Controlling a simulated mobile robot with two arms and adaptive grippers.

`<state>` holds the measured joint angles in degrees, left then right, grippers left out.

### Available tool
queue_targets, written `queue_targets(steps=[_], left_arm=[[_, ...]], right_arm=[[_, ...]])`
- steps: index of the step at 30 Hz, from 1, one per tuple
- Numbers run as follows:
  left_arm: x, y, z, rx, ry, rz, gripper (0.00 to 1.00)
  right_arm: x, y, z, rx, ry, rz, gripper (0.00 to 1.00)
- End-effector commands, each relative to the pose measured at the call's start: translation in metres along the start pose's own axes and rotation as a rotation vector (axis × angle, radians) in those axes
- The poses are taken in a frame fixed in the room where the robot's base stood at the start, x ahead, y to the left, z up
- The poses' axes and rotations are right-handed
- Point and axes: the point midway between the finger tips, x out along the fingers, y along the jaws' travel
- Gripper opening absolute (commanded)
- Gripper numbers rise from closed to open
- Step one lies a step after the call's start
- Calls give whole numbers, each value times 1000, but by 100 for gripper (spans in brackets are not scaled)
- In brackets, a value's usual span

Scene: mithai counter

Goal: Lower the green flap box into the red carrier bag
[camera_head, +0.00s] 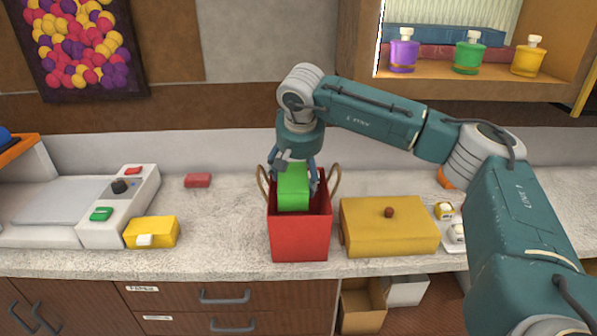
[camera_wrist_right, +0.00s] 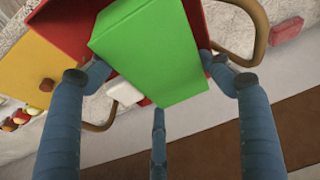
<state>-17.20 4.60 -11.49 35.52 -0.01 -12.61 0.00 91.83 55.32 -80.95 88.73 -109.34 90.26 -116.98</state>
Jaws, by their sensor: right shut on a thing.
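The red carrier bag (camera_head: 299,240) stands upright on the counter, its brown loop handles at either side of the mouth. The green flap box (camera_head: 293,188) is upright at the bag's mouth, its lower part hidden behind the front wall. My right gripper (camera_head: 294,168) comes down from above and is shut on the box. In the right wrist view, the blue fingers flank the green box (camera_wrist_right: 150,50), with part of the red bag (camera_wrist_right: 72,20) beyond it. Whether the box touches the bag's floor is hidden. My left gripper is not in view.
A yellow box with a brown knob (camera_head: 390,228) stands close right of the bag. A smaller yellow box (camera_head: 152,232) and a scale (camera_head: 110,212) are to the left. A small red block (camera_head: 198,180) lies behind left. Clear counter lies left of the bag.

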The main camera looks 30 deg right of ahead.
Motion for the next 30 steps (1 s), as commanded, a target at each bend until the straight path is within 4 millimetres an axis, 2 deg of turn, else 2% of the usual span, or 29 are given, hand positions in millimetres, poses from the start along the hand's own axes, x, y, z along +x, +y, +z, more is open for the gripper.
queue_targets(steps=[4,18,30], left_arm=[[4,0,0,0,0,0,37],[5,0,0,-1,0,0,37],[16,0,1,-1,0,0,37]], right_arm=[[6,0,3,0,1,-1,49],[8,0,3,0,0,-1,49],[25,0,11,0,0,-1,49]])
